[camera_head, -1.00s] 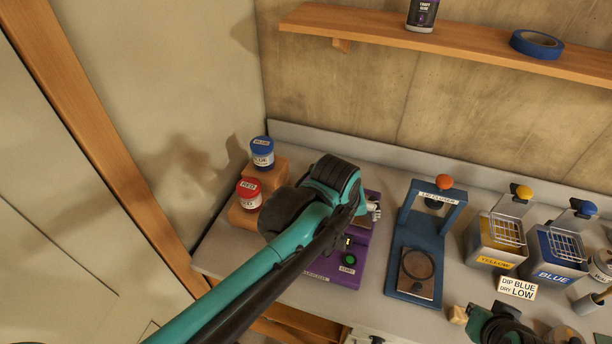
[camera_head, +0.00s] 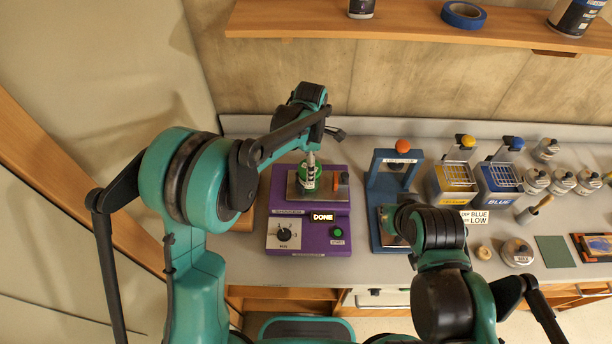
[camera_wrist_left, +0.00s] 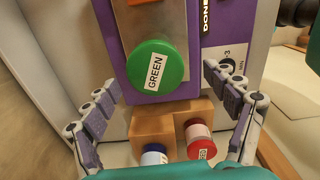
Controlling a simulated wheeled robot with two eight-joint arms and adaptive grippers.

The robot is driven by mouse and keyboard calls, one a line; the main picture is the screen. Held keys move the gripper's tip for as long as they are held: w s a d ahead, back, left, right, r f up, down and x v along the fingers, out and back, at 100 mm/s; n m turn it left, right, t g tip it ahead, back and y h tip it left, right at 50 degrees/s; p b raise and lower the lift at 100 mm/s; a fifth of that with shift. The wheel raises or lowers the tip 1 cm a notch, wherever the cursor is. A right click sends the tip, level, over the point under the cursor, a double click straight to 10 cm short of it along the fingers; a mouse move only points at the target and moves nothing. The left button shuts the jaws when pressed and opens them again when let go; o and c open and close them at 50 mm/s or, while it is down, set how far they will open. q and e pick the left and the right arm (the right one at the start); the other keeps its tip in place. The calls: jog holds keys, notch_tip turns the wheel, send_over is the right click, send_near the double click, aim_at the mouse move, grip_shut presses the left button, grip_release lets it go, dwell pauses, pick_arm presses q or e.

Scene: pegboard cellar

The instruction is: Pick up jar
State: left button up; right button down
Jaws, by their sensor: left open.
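A jar with a green lid (camera_head: 307,176) stands on the metal plate of a purple machine (camera_head: 288,248). In the left wrist view its lid (camera_wrist_left: 157,68), labelled GREEN, faces the camera. My left gripper (camera_head: 322,137) is above the jar in the head view, partly hidden by its own arm. In the left wrist view the open fingers (camera_wrist_left: 160,84) spread to either side of the lid, with gaps. A blue-lidded jar (camera_wrist_left: 153,155) and a red-lidded jar (camera_wrist_left: 200,145) stand on a wooden stepped block (camera_wrist_left: 150,122). My right arm shows, but I cannot see its gripper.
The machine's display (camera_head: 322,217) reads DONE. A blue press (camera_head: 375,225) stands right of the machine. Beyond it are yellow (camera_head: 455,187) and blue (camera_head: 498,185) dip tanks and several small jars. A wooden shelf (camera_head: 330,20) runs above the bench.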

pick_arm(q)
jog(key=f, duration=0.5)
jog(key=shift+w, duration=0.3)
jog(key=shift+r, duration=0.1)
jog(key=c, duration=1.7)
jog(key=shift+r, duration=0.45)
notch_tip(320, 180, up, 4)
jog(key=shift+d+f+p, duration=0.1)
jog(key=shift+d+p, duration=0.05)
jog(key=shift+p, duration=1.1)
jog(key=s+d+r+p, duration=0.1)
jog(key=d+r, duration=0.1)
jog(key=d, duration=0.1)
jog(key=d+r, duration=0.2)
jog(key=d, duration=0.2)
jog(key=s+d+r+p, duration=0.1)
jog(key=d+r, duration=0.1)
jog(key=d, duration=0.2)
jog(key=shift+s+r+p, duration=0.15)
jog(key=shift+s+p, duration=0.15)
jog(key=shift+p, duration=0.05)
